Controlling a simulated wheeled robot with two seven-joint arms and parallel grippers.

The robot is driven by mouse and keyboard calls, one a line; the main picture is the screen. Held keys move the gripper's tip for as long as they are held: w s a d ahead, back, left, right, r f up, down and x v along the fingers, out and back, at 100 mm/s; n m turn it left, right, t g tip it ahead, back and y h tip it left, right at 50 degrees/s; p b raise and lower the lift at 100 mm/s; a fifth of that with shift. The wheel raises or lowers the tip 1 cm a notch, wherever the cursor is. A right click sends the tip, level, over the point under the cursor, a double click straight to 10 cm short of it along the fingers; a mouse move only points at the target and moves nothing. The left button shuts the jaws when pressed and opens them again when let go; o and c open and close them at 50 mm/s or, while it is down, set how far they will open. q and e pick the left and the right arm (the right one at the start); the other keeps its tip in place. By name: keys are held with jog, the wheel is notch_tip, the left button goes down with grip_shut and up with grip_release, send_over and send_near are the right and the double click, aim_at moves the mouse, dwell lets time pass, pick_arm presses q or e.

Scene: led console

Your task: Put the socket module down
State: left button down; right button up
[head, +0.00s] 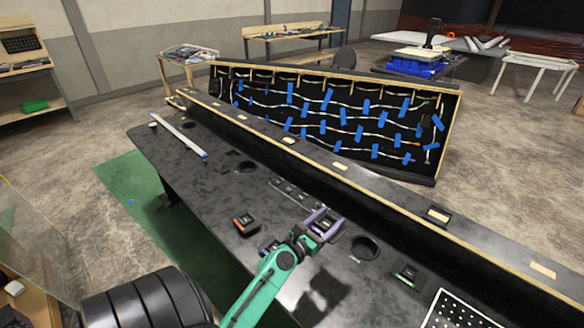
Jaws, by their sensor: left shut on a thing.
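My left gripper (320,220) reaches over the dark console top (200,150) from the lower middle of the head view. It is shut on a small dark module, apparently the socket module (324,225), just above or at the console surface; I cannot tell whether it touches. The fingers hide much of it. A small black module with an orange part (243,223) sits on the console to the left. Another small module (268,246) lies partly behind my arm. A module with a green part (408,275) sits to the right. My right gripper is not in view.
A round hole (365,248) lies right of my gripper, and a flat panel (298,196) lies behind it. A raised wooden-edged ledge (340,182) runs along the console's back. A white bar (180,135) lies far left.

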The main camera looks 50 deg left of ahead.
pick_arm(q)
notch_tip(320, 180, down, 16)
jog(key=b, duration=1.3)
notch_tip(320, 180, down, 4)
jog(key=b, duration=0.4)
jog(key=shift+d+f+b, duration=0.1)
jog(key=shift+f+b, duration=0.05)
jog(key=shift+b, duration=0.2)
jog(key=shift+r, duration=0.2)
jog(key=shift+f, duration=0.2)
jog(key=shift+c, duration=0.4)
grip_release()
jog(key=shift+r, duration=0.2)
